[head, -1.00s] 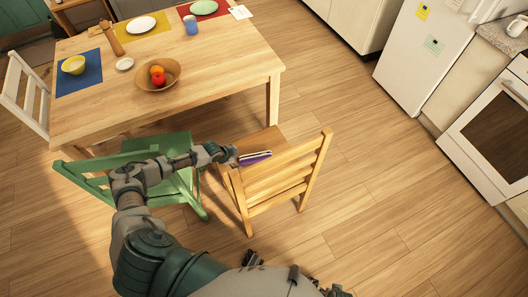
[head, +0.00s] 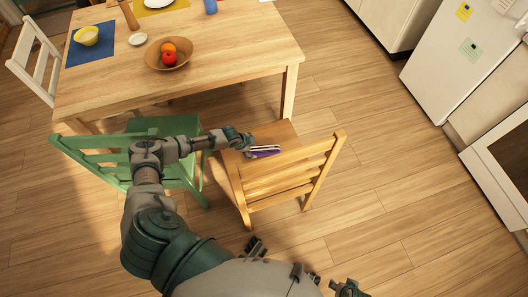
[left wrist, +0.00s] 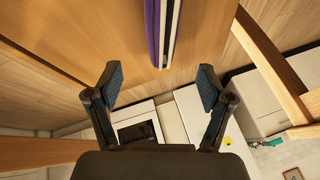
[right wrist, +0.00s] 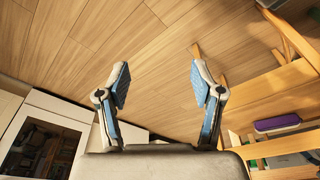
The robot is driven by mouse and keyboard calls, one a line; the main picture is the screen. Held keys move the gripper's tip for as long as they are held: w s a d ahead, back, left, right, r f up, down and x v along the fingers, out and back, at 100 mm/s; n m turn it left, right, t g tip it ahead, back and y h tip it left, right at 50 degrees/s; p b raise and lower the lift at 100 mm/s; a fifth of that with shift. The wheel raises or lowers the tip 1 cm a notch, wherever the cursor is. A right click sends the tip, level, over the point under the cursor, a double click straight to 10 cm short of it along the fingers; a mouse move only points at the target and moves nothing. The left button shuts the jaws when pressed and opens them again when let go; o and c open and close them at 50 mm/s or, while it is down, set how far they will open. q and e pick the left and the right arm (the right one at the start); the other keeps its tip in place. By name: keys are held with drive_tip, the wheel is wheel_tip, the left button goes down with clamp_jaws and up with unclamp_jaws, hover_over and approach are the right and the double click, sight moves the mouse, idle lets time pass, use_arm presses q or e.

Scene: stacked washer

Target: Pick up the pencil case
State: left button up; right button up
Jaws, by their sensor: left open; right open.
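The pencil case (head: 264,153), purple with a pale and dark band, lies on the seat of the wooden chair (head: 290,179). My left gripper (head: 243,141) is open just beside its left end in the head view. In the left wrist view the case (left wrist: 152,30) lies beyond the gap between the open fingers (left wrist: 160,82), apart from both; its far end is cut off by the frame. My right gripper (right wrist: 161,80) is open and empty over the floor. A purple item that looks like the case (right wrist: 277,123) shows at right in that view.
The chair's slatted back stands on the near right side of the seat. A green chair (head: 100,155) is under my left arm. The wooden table (head: 230,50) with a fruit bowl (head: 168,54) is behind. The floor to the right is clear.

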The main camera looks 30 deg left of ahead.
sight(262, 151)
use_arm(q)
drive_tip(key=b+x, duration=0.2)
drive_tip(key=x, duration=0.1)
drive_tip(key=b+x, duration=0.2)
drive_tip(key=shift+s+a+f, duration=0.15)
drive_tip(key=shift+a, duration=0.2)
drive_tip(key=shift+b+x, duration=1.05)
drive_tip(key=shift+x, duration=0.15)
use_arm(e)
drive_tip(key=w+a+r+t+y, duration=0.1)
drive_tip(key=w+a+r+t, duration=0.2)
drive_tip(key=w+r+t, duration=0.3)
drive_tip(key=w+a+r+t+y, duration=0.2)
drive_tip(key=w+r+t, duration=0.2)
drive_tip(key=w, duration=0.4)
use_arm(q)
drive_tip(key=shift+d, duration=0.15)
drive_tip(key=b+x, duration=0.2)
drive_tip(key=x, duration=0.1)
drive_tip(key=shift+d+b, duration=0.3)
drive_tip(key=shift+b+x, duration=0.85)
drive_tip(key=shift+x, duration=0.2)
drive_tip(key=shift+w, duration=0.25)
use_arm(e)
wheel_tip(262, 151, up, 10)
drive_tip(key=w+a+t+y, duration=0.2)
drive_tip(key=t, duration=0.6)
drive_tip(key=shift+w+a+r, duration=0.15)
drive_tip(key=shift+w+a, duration=0.2)
drive_tip(key=shift+a, duration=0.05)
